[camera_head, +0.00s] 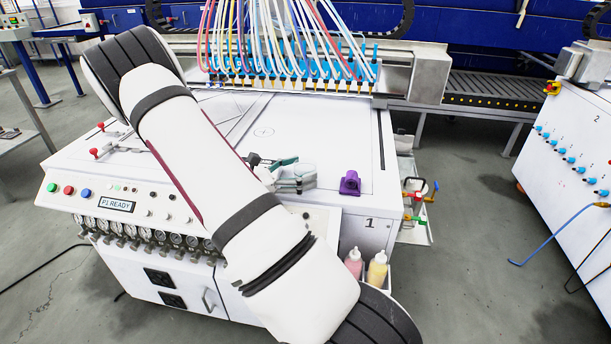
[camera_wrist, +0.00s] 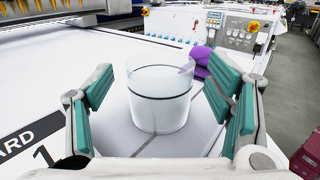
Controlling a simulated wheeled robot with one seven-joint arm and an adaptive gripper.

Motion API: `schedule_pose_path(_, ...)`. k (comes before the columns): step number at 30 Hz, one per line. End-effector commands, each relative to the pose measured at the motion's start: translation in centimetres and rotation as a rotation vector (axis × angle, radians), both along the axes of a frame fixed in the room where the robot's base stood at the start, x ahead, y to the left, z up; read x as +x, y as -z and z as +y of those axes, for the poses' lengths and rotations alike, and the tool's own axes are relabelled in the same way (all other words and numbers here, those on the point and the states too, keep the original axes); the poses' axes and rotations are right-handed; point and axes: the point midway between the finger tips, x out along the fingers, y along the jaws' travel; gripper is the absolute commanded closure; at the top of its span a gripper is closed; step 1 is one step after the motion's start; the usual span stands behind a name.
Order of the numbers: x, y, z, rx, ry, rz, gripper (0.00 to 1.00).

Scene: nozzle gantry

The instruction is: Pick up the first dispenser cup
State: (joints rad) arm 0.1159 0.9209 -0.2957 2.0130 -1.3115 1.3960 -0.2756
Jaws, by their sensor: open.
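The dispenser cup (camera_wrist: 160,105) is a clear, frosted cup with a dark line around its upper part. In the wrist view it stands upright on the white table top. My gripper (camera_wrist: 158,92) is open, with one teal-padded finger on each side of the cup. Gaps show between the fingers and the cup wall. In the head view my gripper (camera_head: 297,177) is low over the table near its front edge, and I cannot make out the cup there.
A purple block (camera_head: 350,184) stands right of my gripper; in the wrist view it is behind the cup. The nozzle gantry (camera_head: 290,78) with its hoses spans the table's back. Pink and yellow bottles (camera_head: 376,270) hang at the table's front right corner.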

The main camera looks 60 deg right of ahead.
Motion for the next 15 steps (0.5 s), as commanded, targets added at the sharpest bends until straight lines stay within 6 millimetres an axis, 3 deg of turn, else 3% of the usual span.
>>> schedule_pose_path(4,-0.68,0.03,-1.18,0.001,0.000,0.000,0.26)
schedule_pose_path(11,-0.72,0.04,-1.35,0.001,-0.002,0.000,0.26)
schedule_pose_path(12,-0.72,0.04,-1.34,0.001,-0.002,0.000,0.29)
schedule_pose_path(15,-0.72,0.04,-1.33,0.001,-0.001,0.000,0.51)
